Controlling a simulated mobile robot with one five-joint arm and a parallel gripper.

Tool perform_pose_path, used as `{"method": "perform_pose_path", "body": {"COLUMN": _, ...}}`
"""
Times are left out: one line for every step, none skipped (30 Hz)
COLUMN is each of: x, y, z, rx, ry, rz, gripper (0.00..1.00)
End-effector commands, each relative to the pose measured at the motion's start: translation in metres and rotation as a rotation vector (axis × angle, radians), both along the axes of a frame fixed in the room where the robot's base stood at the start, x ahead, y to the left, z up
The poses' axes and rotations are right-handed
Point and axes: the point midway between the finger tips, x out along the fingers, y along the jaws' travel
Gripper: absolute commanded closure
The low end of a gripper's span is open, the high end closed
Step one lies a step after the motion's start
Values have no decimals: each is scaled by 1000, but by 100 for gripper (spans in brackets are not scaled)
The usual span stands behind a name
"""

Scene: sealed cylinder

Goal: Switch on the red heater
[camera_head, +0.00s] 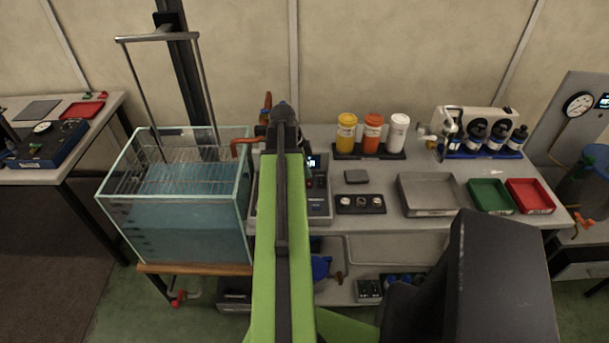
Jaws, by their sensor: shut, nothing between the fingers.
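I cannot pick out a red heater for certain. A grey control unit (318,203) with a small lit display and small knobs or buttons stands on the bench, right of the water tank. My arm covers its left part. My green arm reaches forward over the bench, and my gripper (283,112) is the dark end at its far tip. It looks shut and empty, above the back of the bench near the control unit. The fingertips are small and hard to make out, and I cannot tell whether they touch anything.
A glass water tank (190,220) with a metal frame stands left. Right are three lidded jars (372,134), a grey tray (428,194), green (491,196) and red (530,196) trays, and dark bottles (497,136). An orange pipe (246,141) lies by the tank's rim.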

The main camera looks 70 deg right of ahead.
Motion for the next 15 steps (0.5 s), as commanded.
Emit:
{"method": "perform_pose_path", "body": {"x": 0, "y": -1, "z": -6, "rx": 0, "ry": 0, "rz": 0, "gripper": 100}}
{"method": "perform_pose_path", "body": {"x": 0, "y": -1, "z": -6, "rx": 0, "ry": 0, "rz": 0, "gripper": 100}}
{"method": "perform_pose_path", "body": {"x": 0, "y": -1, "z": -5, "rx": 0, "ry": 0, "rz": 0, "gripper": 100}}
{"method": "perform_pose_path", "body": {"x": 0, "y": -1, "z": -4, "rx": 0, "ry": 0, "rz": -1, "gripper": 100}}
{"method": "perform_pose_path", "body": {"x": 0, "y": -1, "z": -4, "rx": 0, "ry": 0, "rz": -1, "gripper": 100}}
{"method": "perform_pose_path", "body": {"x": 0, "y": -1, "z": -3, "rx": 0, "ry": 0, "rz": -1, "gripper": 100}}
{"method": "perform_pose_path", "body": {"x": 0, "y": -1, "z": -3, "rx": 0, "ry": 0, "rz": -1, "gripper": 100}}
{"method": "perform_pose_path", "body": {"x": 0, "y": -1, "z": -3, "rx": 0, "ry": 0, "rz": -1, "gripper": 100}}
{"method": "perform_pose_path", "body": {"x": 0, "y": -1, "z": -3, "rx": 0, "ry": 0, "rz": -1, "gripper": 100}}
{"method": "perform_pose_path", "body": {"x": 0, "y": -1, "z": -3, "rx": 0, "ry": 0, "rz": -1, "gripper": 100}}
{"method": "perform_pose_path", "body": {"x": 0, "y": -1, "z": -4, "rx": 0, "ry": 0, "rz": -1, "gripper": 100}}
{"method": "perform_pose_path", "body": {"x": 0, "y": -2, "z": -7, "rx": 1, "ry": 0, "rz": -1, "gripper": 100}}
{"method": "perform_pose_path", "body": {"x": 1, "y": -3, "z": -10, "rx": 1, "ry": 0, "rz": -1, "gripper": 100}}
{"method": "perform_pose_path", "body": {"x": 1, "y": -5, "z": -14, "rx": 1, "ry": 0, "rz": -1, "gripper": 100}}
{"method": "perform_pose_path", "body": {"x": 1, "y": -4, "z": -11, "rx": 1, "ry": 0, "rz": -1, "gripper": 100}}
